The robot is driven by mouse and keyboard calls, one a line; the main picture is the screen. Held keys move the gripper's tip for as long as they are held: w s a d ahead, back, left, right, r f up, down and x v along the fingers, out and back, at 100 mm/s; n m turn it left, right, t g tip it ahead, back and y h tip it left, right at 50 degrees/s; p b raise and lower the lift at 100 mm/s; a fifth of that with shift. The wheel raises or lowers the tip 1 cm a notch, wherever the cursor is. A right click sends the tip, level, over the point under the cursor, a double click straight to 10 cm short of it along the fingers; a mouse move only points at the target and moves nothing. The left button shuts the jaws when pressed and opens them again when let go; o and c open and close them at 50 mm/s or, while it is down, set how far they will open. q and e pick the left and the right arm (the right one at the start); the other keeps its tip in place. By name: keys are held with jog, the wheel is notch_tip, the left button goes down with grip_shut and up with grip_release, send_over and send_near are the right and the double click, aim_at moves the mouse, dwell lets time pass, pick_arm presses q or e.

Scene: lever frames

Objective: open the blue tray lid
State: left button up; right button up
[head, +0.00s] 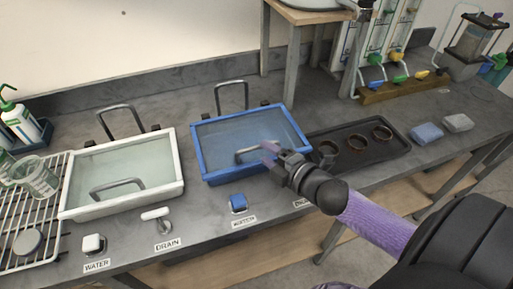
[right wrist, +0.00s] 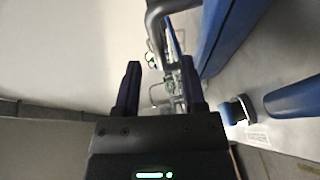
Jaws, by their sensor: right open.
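The blue tray (head: 214,176) stands on the counter at mid-picture in the head view. Its clear lid (head: 225,137) lies flat across the top. A grey bar handle (head: 246,157) is at the lid's front part, partly hidden by my right gripper. My right gripper (head: 268,150) is open at that handle, over the tray's front right part. In the right wrist view, my right gripper (right wrist: 157,70) has its two dark fingers apart. A grey bent bar (right wrist: 154,22) is beyond the fingertips, and a blue tray wall is at right. I cannot tell whether they touch. My left gripper is not in view.
A white tray (head: 124,204) with a similar lid stands at left. A blue knob (head: 238,203) and white knobs (head: 93,243) line the front edge. A black tray with rings (head: 345,163) lies just right of the blue tray.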

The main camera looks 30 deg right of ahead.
aim_at(257, 146)
jog(key=x, duration=0.4)
jog(key=shift+w+b, duration=0.1)
jog(key=shift+b, duration=0.2)
grip_shut()
jog(key=shift+a+f, duration=0.1)
dwell(1.0)
